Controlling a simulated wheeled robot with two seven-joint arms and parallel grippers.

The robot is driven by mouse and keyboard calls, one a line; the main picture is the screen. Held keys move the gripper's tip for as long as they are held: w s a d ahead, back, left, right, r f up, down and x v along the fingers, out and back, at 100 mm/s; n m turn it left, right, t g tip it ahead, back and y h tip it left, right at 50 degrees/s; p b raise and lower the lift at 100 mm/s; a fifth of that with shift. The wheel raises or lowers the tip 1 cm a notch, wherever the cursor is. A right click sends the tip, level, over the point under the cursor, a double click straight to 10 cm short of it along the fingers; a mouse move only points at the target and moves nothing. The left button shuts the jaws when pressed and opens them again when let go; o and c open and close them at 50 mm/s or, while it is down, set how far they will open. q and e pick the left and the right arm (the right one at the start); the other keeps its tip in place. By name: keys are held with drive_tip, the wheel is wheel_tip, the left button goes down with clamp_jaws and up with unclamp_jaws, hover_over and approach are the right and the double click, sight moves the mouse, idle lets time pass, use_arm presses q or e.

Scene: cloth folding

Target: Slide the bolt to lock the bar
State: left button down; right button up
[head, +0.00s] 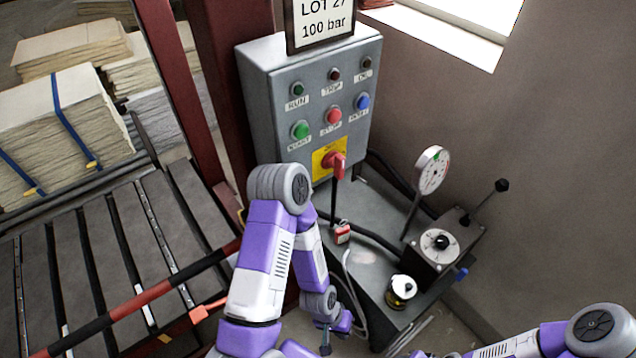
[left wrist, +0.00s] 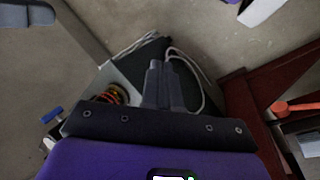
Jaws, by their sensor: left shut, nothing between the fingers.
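The red-and-black striped bar (head: 130,306) runs slantwise across the front of the slatted bed at the left of the head view. An orange-red handle (head: 206,311), which looks like the bolt's, sticks out below the bar's right part. An orange handle, apparently the same one, shows at the right edge of the left wrist view (left wrist: 297,106). My left gripper (head: 326,347) points down, right of the handle and apart from it. Its fingers are together and empty in the left wrist view (left wrist: 158,75). My right gripper is out of view. My left arm hides part of the frame behind it.
A grey control box (head: 265,110) with buttons and a red switch stands behind my left arm. Right of it is a pump bench with a gauge (head: 432,170) and a black lever (head: 490,200). Red posts (head: 222,70) stand behind the bar. Strapped paper stacks (head: 75,125) lie far left.

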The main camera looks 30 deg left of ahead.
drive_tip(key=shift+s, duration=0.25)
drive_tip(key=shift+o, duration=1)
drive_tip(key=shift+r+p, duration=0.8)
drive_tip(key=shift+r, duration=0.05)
use_arm(q)
drive_tip(key=w+a+r+g+y+p, duration=0.1)
drive_tip(key=w+a+r+y, duration=0.25)
drive_tip(key=w, duration=0.25)
drive_tip(key=w+a+r+m+g+y+p, duration=0.1)
drive_tip(key=w+a+r+g+y, duration=0.1)
drive_tip(key=w+y, duration=0.3)
drive_tip(key=w+a+r+g+y+p, duration=0.1)
drive_tip(key=w+a+r+y, duration=0.15)
drive_tip(key=w, duration=0.35)
drive_tip(key=w+r+n+y, duration=0.2)
drive_tip(key=w+r+y, duration=0.1)
drive_tip(key=r, duration=0.7)
drive_tip(key=w+r+n+t+y+p, duration=0.1)
drive_tip(key=w+r+y, duration=0.3)
drive_tip(key=r, duration=0.6)
drive_tip(key=shift+w+r+n+p, duration=0.15)
drive_tip(key=shift+w+n+p, duration=0.15)
drive_tip(key=shift+w+n, duration=0.6)
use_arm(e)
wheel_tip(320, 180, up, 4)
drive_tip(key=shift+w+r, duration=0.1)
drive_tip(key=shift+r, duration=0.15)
use_arm(q)
drive_tip(key=shift+w, duration=0.15)
